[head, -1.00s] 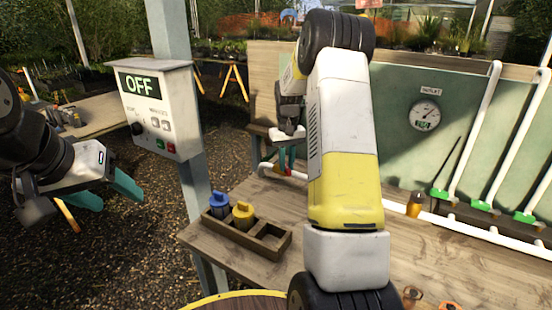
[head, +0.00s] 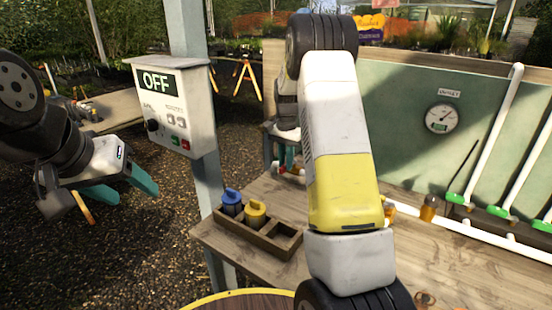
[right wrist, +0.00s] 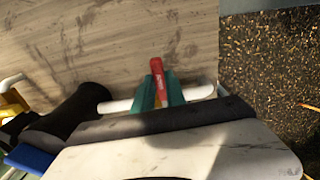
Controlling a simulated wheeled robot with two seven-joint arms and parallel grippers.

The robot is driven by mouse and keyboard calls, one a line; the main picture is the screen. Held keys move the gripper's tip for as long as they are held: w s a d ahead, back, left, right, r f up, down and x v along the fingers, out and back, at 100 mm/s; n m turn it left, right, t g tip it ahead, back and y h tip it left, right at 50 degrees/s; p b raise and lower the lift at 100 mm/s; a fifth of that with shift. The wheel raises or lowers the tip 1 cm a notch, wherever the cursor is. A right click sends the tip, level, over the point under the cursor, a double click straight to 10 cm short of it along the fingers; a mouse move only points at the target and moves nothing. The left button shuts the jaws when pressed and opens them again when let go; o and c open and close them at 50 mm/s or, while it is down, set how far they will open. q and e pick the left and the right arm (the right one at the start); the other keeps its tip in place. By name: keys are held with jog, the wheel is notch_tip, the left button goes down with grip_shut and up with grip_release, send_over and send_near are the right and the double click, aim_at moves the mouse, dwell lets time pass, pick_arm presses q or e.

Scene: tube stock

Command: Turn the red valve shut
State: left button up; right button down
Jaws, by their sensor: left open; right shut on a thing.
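The red valve handle (right wrist: 157,72) shows in the right wrist view, between the teal fingers of my right gripper (right wrist: 159,92). The fingers are shut on it. In that view the handle points across the white pipe (right wrist: 115,106). In the head view my right gripper (head: 287,156) is at the far left corner of the bench, at the pipe's end, and my right arm hides much around it. The valve is barely visible there. My left gripper (head: 124,187) is open and empty, in the air left of the control box.
The control box (head: 172,105) on a post reads OFF. A wooden tray (head: 285,243) on the bench holds a blue piece (head: 231,202) and a yellow piece (head: 255,213). A round gauge (head: 441,118) is on the green panel.

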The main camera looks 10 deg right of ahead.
aim_at(285, 165)
jog(key=shift+w+a+r+m, duration=0.1)
jog(key=shift+w+a+m, duration=0.05)
jog(key=shift+m, duration=0.15)
dwell(0.4)
jog(key=c, duration=1.4)
grip_release()
jog(key=shift+o, duration=0.2)
notch_tip(285, 165, up, 7)
jog(key=shift+f, duration=0.1)
jog(key=shift+r, duration=0.45)
